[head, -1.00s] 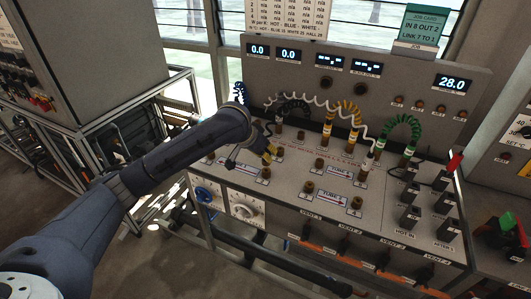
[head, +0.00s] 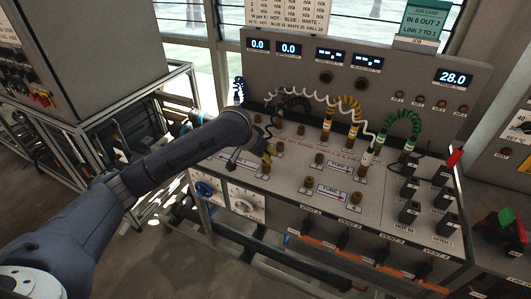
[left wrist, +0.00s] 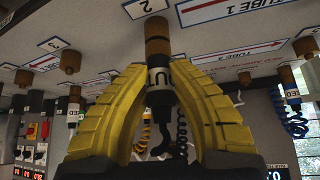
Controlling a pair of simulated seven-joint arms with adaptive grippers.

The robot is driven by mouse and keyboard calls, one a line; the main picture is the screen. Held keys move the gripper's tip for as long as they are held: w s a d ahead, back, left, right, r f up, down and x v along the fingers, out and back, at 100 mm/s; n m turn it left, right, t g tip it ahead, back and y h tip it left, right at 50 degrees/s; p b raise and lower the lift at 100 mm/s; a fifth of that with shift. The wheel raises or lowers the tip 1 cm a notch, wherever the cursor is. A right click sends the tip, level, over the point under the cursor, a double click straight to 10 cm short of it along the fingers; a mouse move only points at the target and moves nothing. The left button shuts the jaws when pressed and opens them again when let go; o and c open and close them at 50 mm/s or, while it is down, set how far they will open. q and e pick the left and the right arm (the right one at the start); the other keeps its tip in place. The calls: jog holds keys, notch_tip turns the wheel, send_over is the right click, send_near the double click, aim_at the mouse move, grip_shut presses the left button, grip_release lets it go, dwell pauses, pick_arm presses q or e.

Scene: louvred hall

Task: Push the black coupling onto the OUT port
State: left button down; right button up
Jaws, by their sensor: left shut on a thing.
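The black coupling (left wrist: 159,78) has a pale band with a dark letter and a coiled black hose (left wrist: 163,132). My left gripper (left wrist: 160,70) has its yellow fingers shut around it. My right gripper is not in view.
Yellow (head: 347,112) and green (head: 400,122) coiled hoses stand on ports to the right, with a white coiled hose crossing behind. Bare brown ports (head: 319,158) stand nearby. Black switch blocks (head: 410,212) stand at the bench's right end.

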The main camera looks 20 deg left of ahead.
pick_arm(q)
jog(key=c, duration=1.2)
grip_release()
notch_tip(320, 180, up, 7)
jog(key=s, duration=0.2)
jog(key=shift+a+f, duration=0.15)
jog(key=shift+a, duration=0.25)
jog(key=v, duration=1.2)
